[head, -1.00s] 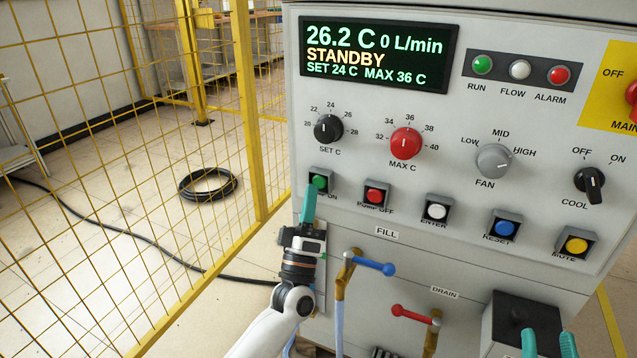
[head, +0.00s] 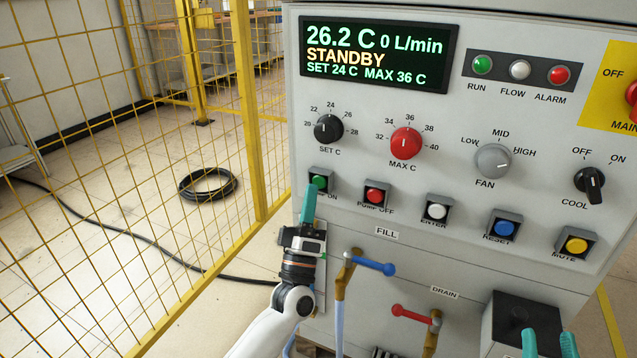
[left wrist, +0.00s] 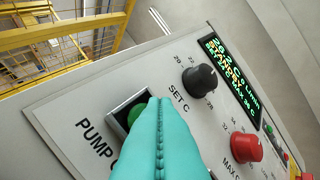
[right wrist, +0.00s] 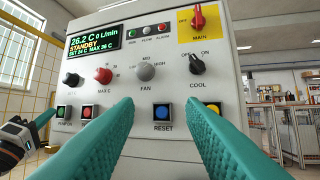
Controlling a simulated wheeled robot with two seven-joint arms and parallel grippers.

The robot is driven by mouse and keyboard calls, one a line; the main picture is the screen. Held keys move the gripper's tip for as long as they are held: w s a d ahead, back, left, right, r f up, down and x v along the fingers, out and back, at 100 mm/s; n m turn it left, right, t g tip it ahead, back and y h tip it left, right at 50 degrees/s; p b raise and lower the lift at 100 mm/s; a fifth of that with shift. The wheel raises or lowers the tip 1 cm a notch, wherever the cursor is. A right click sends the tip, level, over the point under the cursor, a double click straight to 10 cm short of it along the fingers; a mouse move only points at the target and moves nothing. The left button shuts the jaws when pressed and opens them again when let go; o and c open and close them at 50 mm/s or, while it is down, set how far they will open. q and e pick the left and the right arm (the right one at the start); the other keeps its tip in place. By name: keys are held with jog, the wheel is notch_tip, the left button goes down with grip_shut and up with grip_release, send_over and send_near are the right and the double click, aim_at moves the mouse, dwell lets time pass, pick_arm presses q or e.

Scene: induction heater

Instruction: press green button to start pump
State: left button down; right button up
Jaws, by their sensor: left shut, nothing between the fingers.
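The green PUMP ON button (head: 319,181) sits in a square black bezel at the left of the button row. It also shows in the left wrist view (left wrist: 136,114), partly hidden behind my left fingertips. My left gripper (head: 309,193) is shut and empty, its teal fingers pointing up at the button's lower edge. I cannot tell whether the tips touch the button. The display (head: 378,55) reads STANDBY, 26.2 C and 0 L/min. My right gripper (head: 549,338) is open and empty at the bottom right; in the right wrist view its fingers stand apart before the panel.
The red PUMP OFF button (head: 375,195) is just right of the green one. Above are the SET C knob (head: 328,129) and MAX C knob (head: 405,143). Below are the blue FILL valve (head: 374,266) and red DRAIN valve (head: 411,314). A yellow mesh fence (head: 251,110) stands left.

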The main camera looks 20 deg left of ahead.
pick_arm(q)
jog(key=shift+w, duration=0.15)
jog(key=shift+w, duration=0.3)
pick_arm(e)
jog(key=shift+s+r, duration=0.2)
jog(key=shift+r, duration=0.05)
pick_arm(q)
jog(key=shift+w, duration=0.45)
pick_arm(e)
jog(key=shift+s+r+t, duration=0.3)
jog(key=shift+r+t, duration=0.2)
jog(key=shift+t, duration=0.1)
pick_arm(q)
jog(key=shift+s, duration=0.9)
pick_arm(e)
jog(key=shift+w+f+g+h, duration=0.2)
jog(key=shift+w+f+g, duration=0.2)
jog(key=shift+f+g, duration=0.3)
jog(key=shift+w+f+g+h, duration=0.2)
jog(key=shift+w+f+g, duration=0.25)
jog(key=shift+f, duration=0.35)
pick_arm(q)
jog(key=shift+p, duration=0.3)
